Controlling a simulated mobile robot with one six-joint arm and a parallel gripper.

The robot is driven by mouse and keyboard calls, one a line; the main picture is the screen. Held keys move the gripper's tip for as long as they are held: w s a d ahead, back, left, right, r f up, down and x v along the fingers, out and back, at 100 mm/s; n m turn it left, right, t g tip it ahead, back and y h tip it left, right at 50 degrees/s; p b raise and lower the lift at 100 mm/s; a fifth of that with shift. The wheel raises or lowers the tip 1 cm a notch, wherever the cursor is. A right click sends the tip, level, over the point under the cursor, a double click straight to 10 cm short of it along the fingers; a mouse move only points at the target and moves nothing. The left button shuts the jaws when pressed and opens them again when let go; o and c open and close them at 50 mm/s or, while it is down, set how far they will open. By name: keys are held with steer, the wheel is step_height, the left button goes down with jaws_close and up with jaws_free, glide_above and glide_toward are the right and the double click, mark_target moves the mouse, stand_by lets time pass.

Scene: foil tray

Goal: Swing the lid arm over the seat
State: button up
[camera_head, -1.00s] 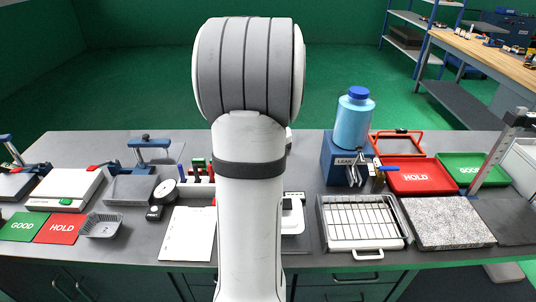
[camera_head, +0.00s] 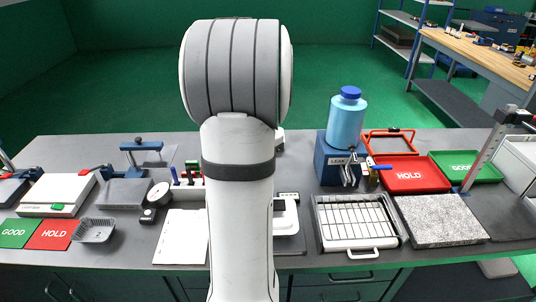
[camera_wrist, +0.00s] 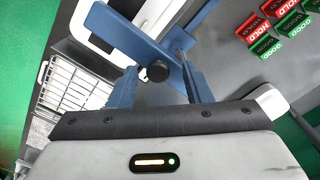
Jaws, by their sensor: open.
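In the wrist view a broad blue lid arm (camera_wrist: 125,40) runs from the upper left towards the middle, with a round black knob (camera_wrist: 157,72) near its end. My gripper (camera_wrist: 160,84) is open, with one blue finger on each side of the knob. I cannot tell whether the fingers touch it. A blue upright and grey post stand behind the lid arm. A white frame with a dark inside (camera_wrist: 82,22), possibly the seat, lies to the upper left, apart from the knob. In the head view my arm hides the gripper and lid arm; part of a white frame (camera_head: 291,217) shows beside it.
A wire rack tray (camera_head: 355,243) and granite slab (camera_head: 440,220) lie to the right. A blue leak tester (camera_head: 335,162) stands behind. A grey foil tray (camera_head: 94,230) lies at left.

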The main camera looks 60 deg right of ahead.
step_height(320, 180, up, 8)
steer(key=shift+f+b, duration=0.1)
steer(key=shift+b, duration=0.25)
steer(key=shift+s, duration=0.1)
stand_by(0.5)
